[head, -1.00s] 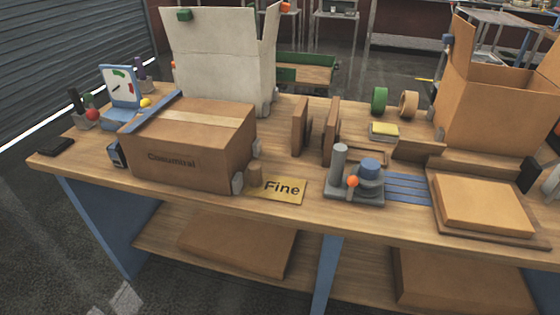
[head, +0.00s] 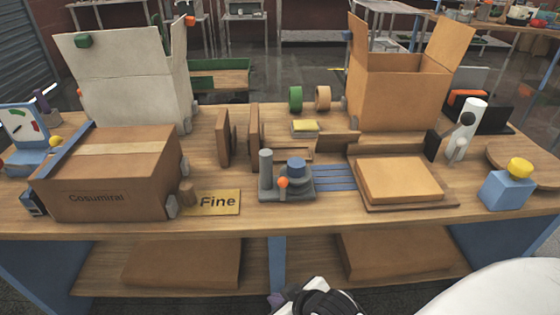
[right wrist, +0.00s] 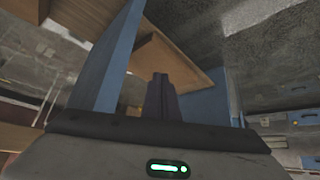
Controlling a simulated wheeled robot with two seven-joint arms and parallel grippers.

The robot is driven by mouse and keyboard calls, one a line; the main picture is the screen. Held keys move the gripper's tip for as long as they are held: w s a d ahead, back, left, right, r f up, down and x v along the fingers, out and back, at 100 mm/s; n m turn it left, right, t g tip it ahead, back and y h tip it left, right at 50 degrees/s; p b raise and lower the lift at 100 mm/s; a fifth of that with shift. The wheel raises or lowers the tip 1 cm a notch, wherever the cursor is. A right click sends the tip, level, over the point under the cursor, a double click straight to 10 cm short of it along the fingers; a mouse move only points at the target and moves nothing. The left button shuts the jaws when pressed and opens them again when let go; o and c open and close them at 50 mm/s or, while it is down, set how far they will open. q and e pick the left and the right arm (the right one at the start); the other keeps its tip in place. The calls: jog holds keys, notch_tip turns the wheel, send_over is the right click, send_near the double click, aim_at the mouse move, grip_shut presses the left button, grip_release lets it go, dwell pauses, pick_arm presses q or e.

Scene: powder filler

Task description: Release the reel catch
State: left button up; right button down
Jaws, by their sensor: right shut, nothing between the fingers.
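A grey reel device stands near the front middle of the table, with a grey post (head: 265,172), a blue-topped reel (head: 296,168) and a small lever with an orange knob (head: 283,182). I take this lever to be the catch; the picture does not label it. Blue strips (head: 335,177) lie to the right of the reel. My right gripper (head: 276,299) is at the bottom edge of the head view, below and in front of the tabletop, apart from the device. In the right wrist view its fingers (right wrist: 160,90) are together and empty. My left gripper is out of view.
A taped carton (head: 120,175) and a "Fine" card (head: 213,202) are left of the device. A flat box (head: 400,180) on a board is to its right. A blue block with a yellow knob (head: 510,187) stands far right. Below the tabletop is a shelf (head: 255,280).

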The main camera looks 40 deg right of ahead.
jog(key=w+d+r+m+g+h+p, duration=0.1)
jog(key=w+d+r, duration=0.2)
jog(key=r, duration=0.3)
jog(key=w+d+r+m+h+p, duration=0.1)
jog(key=w+d+r+p, duration=0.15)
jog(key=r, duration=0.45)
jog(key=m+g+h, duration=0.1)
jog(key=m, duration=0.3)
send_near(283, 182)
notch_tip(283, 182, up, 2)
jog(key=w, duration=0.2)
jog(key=shift+d+r, duration=0.1)
jog(key=shift+d, duration=0.2)
jog(key=x, duration=1)
jog(key=shift+w+d, duration=0.1)
jog(key=shift+d, duration=0.05)
